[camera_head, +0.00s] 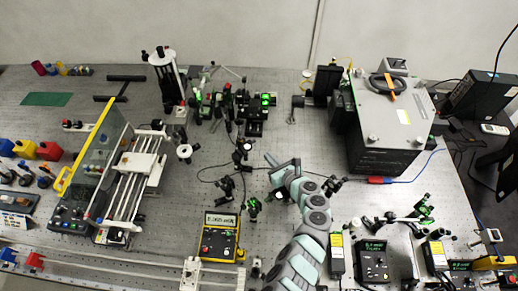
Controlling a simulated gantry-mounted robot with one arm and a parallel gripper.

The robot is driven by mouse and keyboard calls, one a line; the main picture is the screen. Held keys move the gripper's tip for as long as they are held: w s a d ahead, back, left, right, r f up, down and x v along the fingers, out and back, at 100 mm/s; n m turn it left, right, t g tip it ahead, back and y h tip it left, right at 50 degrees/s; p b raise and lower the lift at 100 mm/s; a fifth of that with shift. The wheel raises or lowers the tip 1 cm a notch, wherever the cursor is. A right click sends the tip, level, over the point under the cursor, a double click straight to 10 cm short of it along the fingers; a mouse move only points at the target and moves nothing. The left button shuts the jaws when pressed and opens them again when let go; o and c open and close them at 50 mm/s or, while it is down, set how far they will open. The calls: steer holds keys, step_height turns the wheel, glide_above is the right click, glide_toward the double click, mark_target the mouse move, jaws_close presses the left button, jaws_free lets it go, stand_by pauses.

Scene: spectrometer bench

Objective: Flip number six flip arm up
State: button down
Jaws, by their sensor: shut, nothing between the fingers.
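My arm comes in from the bottom of the head view, and my gripper (271,159) is at its far end over the middle of the bench. It is shut, with nothing between the fingers. Several small black optic mounts (243,148) stand just left of it, and green-lit mounts (253,206) stand nearer, left of my arm. Another green-tinted mount (333,185) is just right of my arm. No number is readable on any mount, so I cannot tell which is the number six flip arm or whether it is up or down. My arm hides part of the bench.
A large grey box (390,125) stands at the back right, with a blue cable beside it. A yellow-framed clear panel (92,150) and rail stage are at left. A yellow control box (220,237) is at front centre. Bare bench (320,145) lies right of my gripper.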

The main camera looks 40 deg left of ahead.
mark_target(248, 149)
steer(key=b+x, duration=0.5)
steer(key=x, duration=0.3)
steer(key=shift+w+a+f, duration=0.1)
steer(key=shift+a+f, duration=0.05)
steer(key=shift+f, duration=0.05)
steer(key=shift+a, duration=0.1)
steer(key=shift+r, duration=0.1)
